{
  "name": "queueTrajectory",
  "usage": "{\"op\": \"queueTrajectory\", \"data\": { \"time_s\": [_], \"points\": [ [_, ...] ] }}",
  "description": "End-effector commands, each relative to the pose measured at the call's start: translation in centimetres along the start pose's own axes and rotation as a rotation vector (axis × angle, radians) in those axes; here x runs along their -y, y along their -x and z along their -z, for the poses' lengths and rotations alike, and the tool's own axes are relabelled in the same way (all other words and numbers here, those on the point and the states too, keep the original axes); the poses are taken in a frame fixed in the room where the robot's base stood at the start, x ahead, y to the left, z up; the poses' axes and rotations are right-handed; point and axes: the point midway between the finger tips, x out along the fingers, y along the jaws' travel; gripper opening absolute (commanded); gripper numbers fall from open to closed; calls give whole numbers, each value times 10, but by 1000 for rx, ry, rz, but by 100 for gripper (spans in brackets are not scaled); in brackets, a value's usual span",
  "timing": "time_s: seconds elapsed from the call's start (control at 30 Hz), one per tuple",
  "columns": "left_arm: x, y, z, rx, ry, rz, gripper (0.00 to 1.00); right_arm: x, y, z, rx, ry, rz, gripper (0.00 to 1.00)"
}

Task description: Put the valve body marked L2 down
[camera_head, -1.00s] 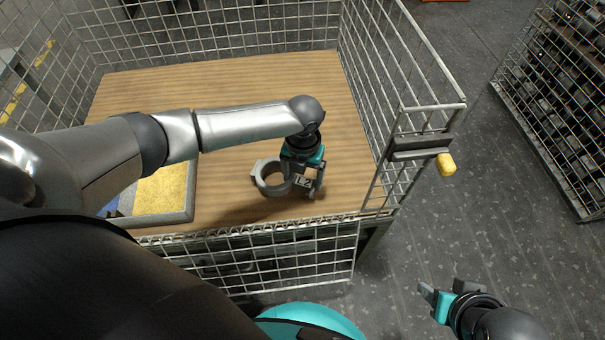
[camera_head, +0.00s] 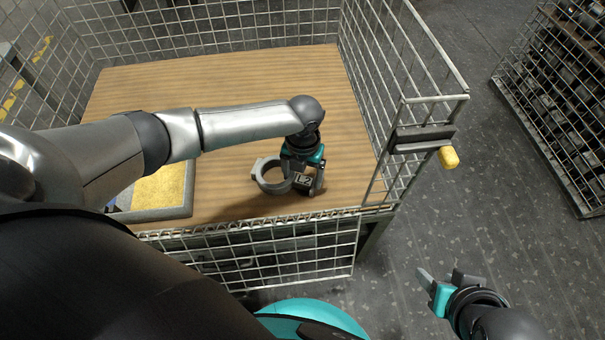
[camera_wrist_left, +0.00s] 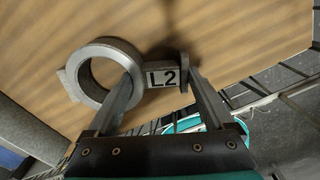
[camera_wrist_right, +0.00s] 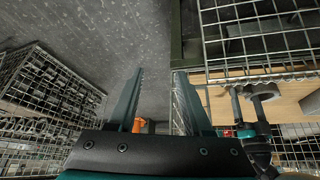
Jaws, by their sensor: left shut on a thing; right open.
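The valve body marked L2 (camera_head: 271,176) is a grey ring with a side arm that carries a white L2 label. My left gripper (camera_head: 305,186) is shut on it at the labelled arm, low over the wooden board near its front edge. The left wrist view shows the ring (camera_wrist_left: 84,72) and the fingers (camera_wrist_left: 160,88) on either side of the label. I cannot tell whether the part touches the board. My right gripper (camera_head: 449,280) is open and empty outside the cage, over the floor.
The wooden board (camera_head: 230,90) lies inside a wire mesh cage (camera_head: 270,262). A grey-rimmed tray (camera_head: 160,216) with a yellow pad sits left of the part. The board behind the part is clear.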

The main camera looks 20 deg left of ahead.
Motion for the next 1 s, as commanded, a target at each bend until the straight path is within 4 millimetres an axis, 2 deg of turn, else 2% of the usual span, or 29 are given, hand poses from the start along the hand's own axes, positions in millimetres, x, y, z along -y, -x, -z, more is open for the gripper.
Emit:
{"op": "queueTrajectory", "data": {
  "time_s": [0.23, 0.27, 0.37, 0.77, 0.97, 1.0],
  "points": [
    [0, -1, -2, 5, 0, 1, 0, 0, -1, -1, 0, 0, 0, 50],
    [0, -1, -2, 5, 0, 1, 88, 0, -1, -1, 0, 0, 0, 50],
    [0, -1, -2, 4, 0, 1, 99, 0, -1, -1, 0, 0, 0, 50],
    [0, -4, 1, -2, 0, 0, 100, 3, -3, 3, -26, 2, 8, 50],
    [0, 31, 0, 2, 0, 0, 100, -10, -2, -15, 122, -11, -24, 50],
    [-1, 33, 0, 1, 0, -1, 100, -8, -9, -18, 125, -10, -20, 50]
  ]
}}
